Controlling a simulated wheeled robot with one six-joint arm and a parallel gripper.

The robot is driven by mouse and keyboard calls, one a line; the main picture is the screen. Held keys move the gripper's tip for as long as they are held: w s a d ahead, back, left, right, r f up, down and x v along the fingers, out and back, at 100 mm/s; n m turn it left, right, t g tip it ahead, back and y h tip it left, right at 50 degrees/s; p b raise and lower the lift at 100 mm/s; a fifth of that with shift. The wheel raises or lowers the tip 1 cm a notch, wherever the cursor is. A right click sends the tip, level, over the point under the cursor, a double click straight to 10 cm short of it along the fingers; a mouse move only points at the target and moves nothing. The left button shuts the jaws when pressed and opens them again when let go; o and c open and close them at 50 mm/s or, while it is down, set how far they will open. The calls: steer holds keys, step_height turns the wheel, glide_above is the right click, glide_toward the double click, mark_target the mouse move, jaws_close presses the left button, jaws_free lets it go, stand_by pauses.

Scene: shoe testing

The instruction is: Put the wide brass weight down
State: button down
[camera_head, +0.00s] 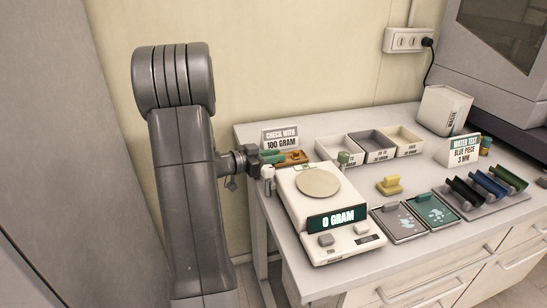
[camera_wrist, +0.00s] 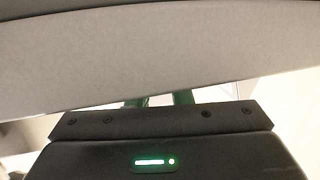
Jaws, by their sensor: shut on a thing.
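A brass-brown weight (camera_head: 294,158) shows at the fingertips of my gripper (camera_head: 277,157) in the head view, behind the scale and in front of the "check with 100 gram" sign. My gripper is shut on it with green fingers. Whether the weight touches the table is hard to tell. A yellow block (camera_head: 390,185) sits on the table right of the scale.
The sign (camera_head: 281,138) stands at the back left. Open bins (camera_head: 372,143) line the back. Flat trays (camera_head: 401,223) and a rack of coloured pieces (camera_head: 487,192) stand right.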

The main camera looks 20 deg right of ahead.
steer(key=shift+s+r, duration=0.1)
steer(key=c, duration=1.3)
jaws_free()
steer(key=shift+a, duration=0.15)
steer(key=v, duration=1.1)
steer(key=shift+a, duration=0.35)
